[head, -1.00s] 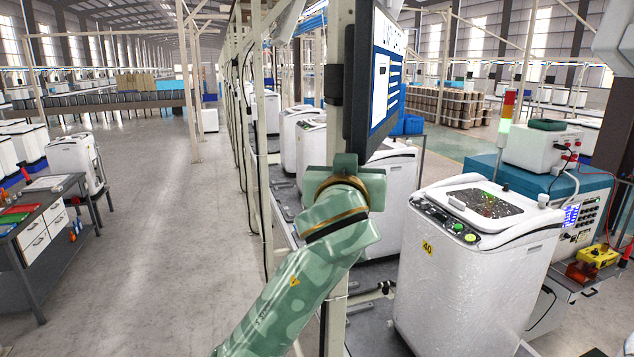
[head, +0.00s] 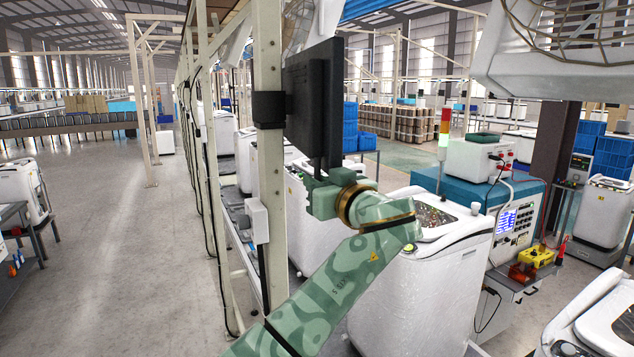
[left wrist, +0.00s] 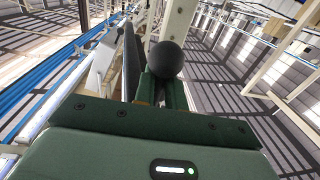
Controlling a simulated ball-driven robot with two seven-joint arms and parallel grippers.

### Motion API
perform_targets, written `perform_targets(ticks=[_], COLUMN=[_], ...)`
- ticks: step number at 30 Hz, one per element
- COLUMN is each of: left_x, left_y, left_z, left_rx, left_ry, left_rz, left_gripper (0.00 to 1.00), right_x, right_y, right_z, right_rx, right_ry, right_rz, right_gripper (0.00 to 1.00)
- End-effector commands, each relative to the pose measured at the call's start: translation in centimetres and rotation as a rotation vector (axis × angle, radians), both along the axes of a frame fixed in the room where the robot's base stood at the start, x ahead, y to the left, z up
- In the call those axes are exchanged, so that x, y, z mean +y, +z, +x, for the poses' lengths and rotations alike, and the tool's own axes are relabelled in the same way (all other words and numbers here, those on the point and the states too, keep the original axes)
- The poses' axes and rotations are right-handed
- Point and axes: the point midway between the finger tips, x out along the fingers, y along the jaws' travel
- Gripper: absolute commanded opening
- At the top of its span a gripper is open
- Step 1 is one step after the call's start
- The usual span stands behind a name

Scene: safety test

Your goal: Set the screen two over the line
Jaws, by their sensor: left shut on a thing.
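The screen (head: 312,100) shows as a thin dark panel, its black side turned towards me, carried on the upright post (head: 268,180) by a black bracket (head: 269,109). In the left wrist view, the screen (left wrist: 132,58) is a dark edge just left of the fingers. A black ball (left wrist: 166,60) sits at the gripper's fingers (left wrist: 163,88). My right gripper is not in view.
White washing machines stand in a row behind the post, with one (head: 425,280) close behind my left arm. A bench with a blue unit (head: 515,200) and signal light (head: 445,125) is at right.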

Motion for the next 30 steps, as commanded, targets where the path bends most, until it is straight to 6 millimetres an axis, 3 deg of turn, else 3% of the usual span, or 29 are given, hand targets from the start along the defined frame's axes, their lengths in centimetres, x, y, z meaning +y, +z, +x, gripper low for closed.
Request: perform_targets(ticks=[1,10,12,14,15,30], left_x=[-0.17,-0.12,-0.12,-0.10,-0.08,-0.21], left_y=[-1.36,-1.40,-1.42,-1.44,-1.38,-0.80], left_z=[0.21,0.26,0.27,0.28,0.27,-0.14], left_rx=[0.027,0.028,0.028,0.029,0.028,0.016], left_ry=[-0.006,-0.005,-0.005,-0.005,-0.005,-0.002], left_rz=[-0.007,-0.008,-0.008,-0.008,-0.007,-0.006], left_gripper=[0.00,0.00,0.26,0.43,0.45,0.45], right_x=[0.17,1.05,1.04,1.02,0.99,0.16], right_y=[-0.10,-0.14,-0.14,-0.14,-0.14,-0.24], right_z=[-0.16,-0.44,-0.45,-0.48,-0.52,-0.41], right_rx=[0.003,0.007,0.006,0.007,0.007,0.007], right_ry=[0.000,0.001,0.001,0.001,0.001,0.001], right_rz=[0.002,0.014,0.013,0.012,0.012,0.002], right_gripper=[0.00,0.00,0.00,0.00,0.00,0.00])
